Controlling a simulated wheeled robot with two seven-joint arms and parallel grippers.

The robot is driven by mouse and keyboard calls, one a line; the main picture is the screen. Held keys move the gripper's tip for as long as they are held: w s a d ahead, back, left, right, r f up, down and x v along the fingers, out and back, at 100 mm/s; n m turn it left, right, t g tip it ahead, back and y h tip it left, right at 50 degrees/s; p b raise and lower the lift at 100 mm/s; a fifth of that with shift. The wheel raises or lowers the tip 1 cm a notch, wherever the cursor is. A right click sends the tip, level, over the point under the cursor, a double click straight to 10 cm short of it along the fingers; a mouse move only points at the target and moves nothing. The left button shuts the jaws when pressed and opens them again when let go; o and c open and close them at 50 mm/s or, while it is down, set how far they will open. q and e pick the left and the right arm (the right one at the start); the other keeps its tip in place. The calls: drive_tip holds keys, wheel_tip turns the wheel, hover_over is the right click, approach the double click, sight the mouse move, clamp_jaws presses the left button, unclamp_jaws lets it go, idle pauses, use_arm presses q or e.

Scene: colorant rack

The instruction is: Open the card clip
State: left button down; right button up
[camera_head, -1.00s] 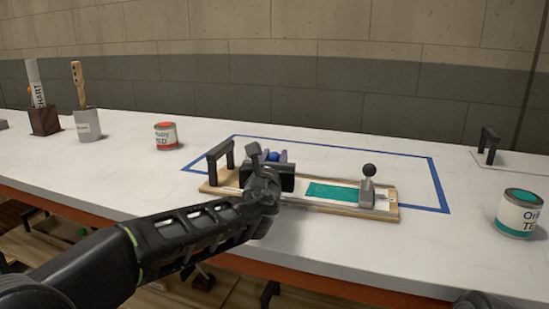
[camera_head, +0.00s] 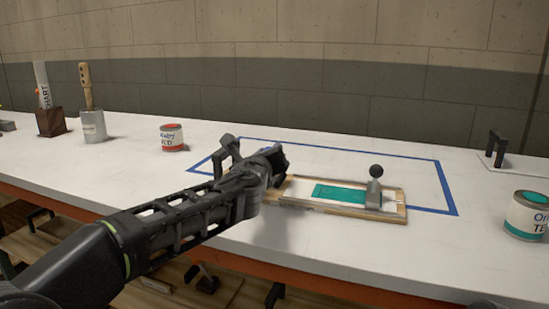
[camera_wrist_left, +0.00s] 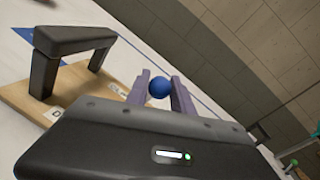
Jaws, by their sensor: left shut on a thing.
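A wooden board (camera_head: 395,213) lies on the table with a teal card (camera_head: 340,193) on white paper. A grey clip with a black ball knob (camera_head: 375,187) stands at its right end. My left gripper (camera_wrist_left: 158,85) is over the board's left part, its purple fingers shut on a blue ball knob (camera_wrist_left: 160,88), which sits between them in the left wrist view. In the head view my left wrist hides the ball and the fingers. A black handle (camera_wrist_left: 75,40) stands on the board's left end. What lies under the blue knob is hidden.
A blue outline (camera_head: 445,185) marks the white table around the board. A red-labelled can (camera_head: 172,138) stands at left, a teal-labelled can (camera_head: 527,217) at right. Another black handle (camera_head: 496,147) is at far right. The table behind the board is clear.

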use_arm(q)
drive_tip(key=shift+w+a+n, duration=0.2)
drive_tip(key=shift+a+n, duration=0.45)
drive_tip(key=shift+n, duration=0.25)
drive_tip(key=c, duration=1.1)
unclamp_jaws()
drive_tip(key=s+a+b, duration=0.1)
drive_tip(key=s, duration=0.6)
drive_tip(key=shift+s+r, duration=0.35)
